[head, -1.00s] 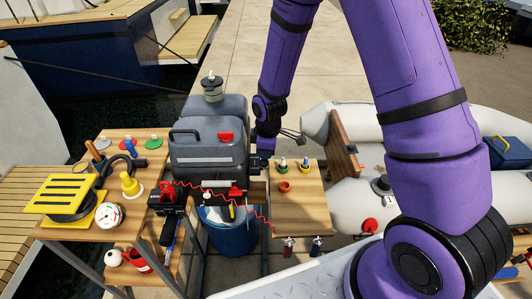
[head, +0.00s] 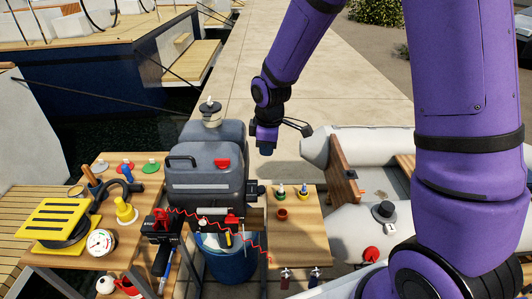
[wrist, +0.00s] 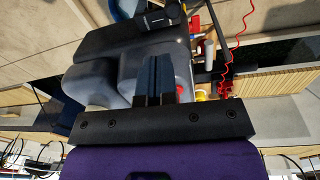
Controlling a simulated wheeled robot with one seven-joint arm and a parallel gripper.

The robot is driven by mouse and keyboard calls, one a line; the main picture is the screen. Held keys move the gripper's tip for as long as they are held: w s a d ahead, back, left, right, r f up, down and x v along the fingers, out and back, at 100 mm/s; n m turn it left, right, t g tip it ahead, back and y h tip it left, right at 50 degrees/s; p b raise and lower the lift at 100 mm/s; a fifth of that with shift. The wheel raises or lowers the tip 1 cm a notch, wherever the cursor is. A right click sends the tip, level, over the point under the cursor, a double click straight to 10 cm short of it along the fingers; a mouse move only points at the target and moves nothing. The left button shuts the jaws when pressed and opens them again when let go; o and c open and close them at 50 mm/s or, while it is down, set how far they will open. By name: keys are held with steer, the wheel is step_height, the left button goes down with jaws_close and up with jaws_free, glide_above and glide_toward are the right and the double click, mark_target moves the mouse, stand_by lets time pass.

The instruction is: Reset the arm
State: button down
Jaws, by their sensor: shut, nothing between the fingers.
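My gripper (wrist: 155,80) shows in the wrist view with its two dark fingers together and nothing between them.
A small wooden table (head: 305,235) holds little bottles. A blue bucket (head: 230,262) stands below. A grey dinghy (head: 385,150) lies at right. The dock behind is clear.

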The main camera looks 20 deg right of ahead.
steer(key=shift+r, duration=0.15)
stand_by(0.3)
steer(key=s+d+r+m+t, duration=0.1)
steer(key=s+d+r+m, duration=0.25)
steer(key=r, duration=0.45)
steer(key=s+d+r+m+t, duration=0.1)
steer(key=s+d+r+m, duration=0.1)
steer(key=s+r, duration=0.45)
steer(key=s+d+r+m+t, duration=0.1)
steer(key=s+r+m, duration=0.3)
steer(key=s, duration=0.4)
steer(key=s+d+r+m+t, duration=0.1)
steer(key=s+d+r+m, duration=0.2)
steer(key=s+r, duration=0.4)
steer(key=shift+s+d+m, duration=0.35)
steer(key=shift+s+d, duration=0.05)
